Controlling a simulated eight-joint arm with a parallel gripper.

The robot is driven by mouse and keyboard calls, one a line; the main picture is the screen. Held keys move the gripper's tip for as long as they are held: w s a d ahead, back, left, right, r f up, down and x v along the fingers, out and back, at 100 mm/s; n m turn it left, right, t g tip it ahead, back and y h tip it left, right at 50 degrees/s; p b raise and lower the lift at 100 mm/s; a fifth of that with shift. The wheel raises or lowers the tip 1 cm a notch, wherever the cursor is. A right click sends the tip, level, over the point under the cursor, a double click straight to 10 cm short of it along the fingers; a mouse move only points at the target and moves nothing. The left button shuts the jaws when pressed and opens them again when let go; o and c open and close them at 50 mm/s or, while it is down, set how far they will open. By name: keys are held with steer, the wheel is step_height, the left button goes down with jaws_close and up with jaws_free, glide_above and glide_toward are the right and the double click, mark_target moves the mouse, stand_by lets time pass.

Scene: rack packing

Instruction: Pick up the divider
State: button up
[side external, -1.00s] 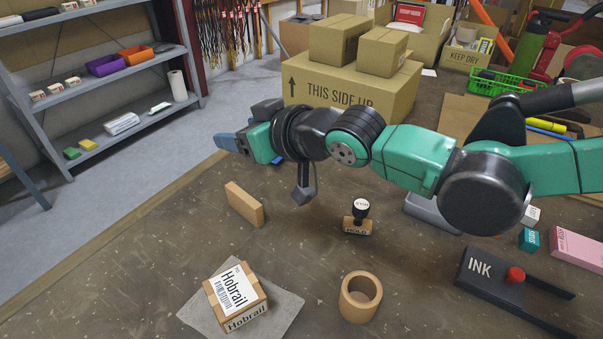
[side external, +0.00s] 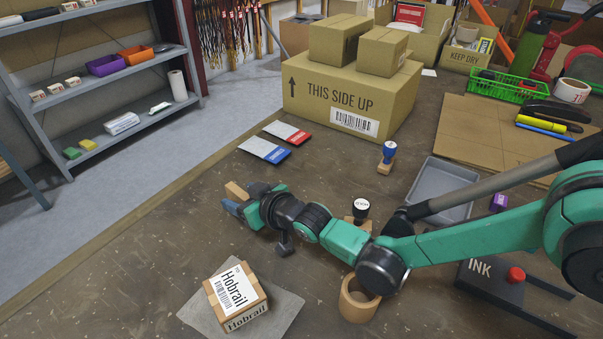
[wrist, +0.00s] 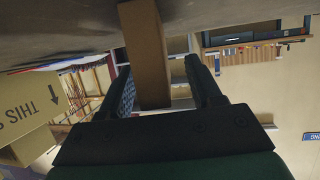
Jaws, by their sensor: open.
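The divider, a plain tan wooden block (side external: 236,190), stands upright on the brown table, mostly hidden behind my gripper (side external: 238,203) in the side view. My gripper is low over the table with its fingers around the divider's position. In the wrist view, which looks upside down, the divider (wrist: 146,45) rises between the two dark fingers of my gripper (wrist: 158,78). Gaps show on both sides of it there, so the fingers are open and not clamped on it.
A Hobrail box (side external: 237,293) on a grey mat is in front. Red and blue cards (side external: 264,150) lie behind the gripper. A grey tray (side external: 446,183) and ink pad (side external: 484,282) are right.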

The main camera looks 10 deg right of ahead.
steer(key=shift+w+a, duration=0.1)
jaws_close()
stand_by(0.4)
